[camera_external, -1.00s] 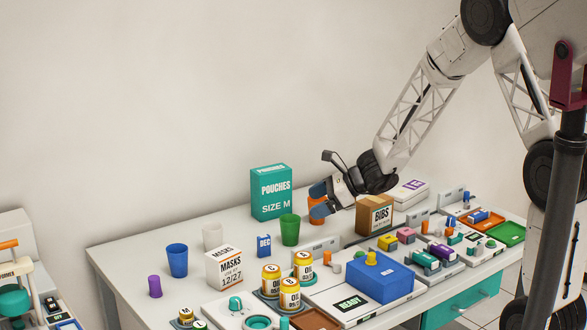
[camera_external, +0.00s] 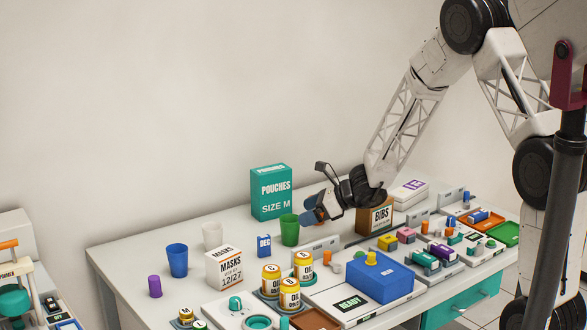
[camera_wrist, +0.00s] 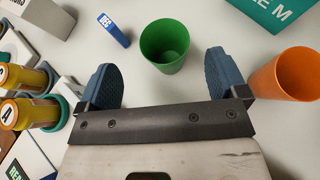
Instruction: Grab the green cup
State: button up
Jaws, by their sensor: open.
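The green cup (camera_external: 289,229) stands upright on the table in front of the teal pouches box. In the wrist view the green cup (camera_wrist: 165,46) is just ahead of the gap between my two blue fingers, and I see into its open top. My gripper (camera_external: 312,212) is just right of the cup in the external view. In the wrist view my gripper (camera_wrist: 164,80) is open and empty, its fingers spread wider than the cup. The cup is not between the fingertips; it lies slightly beyond them.
An orange cup (camera_wrist: 287,75) stands close to my right finger. A blue DEC block (camera_wrist: 113,30) is left of the green cup. The teal pouches box (camera_external: 270,193) stands behind. A masks box (camera_external: 224,267), a blue cup (camera_external: 177,260) and yellow-orange bottles (camera_external: 290,293) stand nearby.

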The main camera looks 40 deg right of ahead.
aim_at(290, 219)
jog(key=shift+w+a+f, duration=0.25)
jog(key=shift+w+a, duration=0.05)
jog(key=shift+x, duration=2.6)
jog(key=shift+w+d, duration=0.15)
jog(key=shift+d, duration=0.05)
jog(key=c, duration=1)
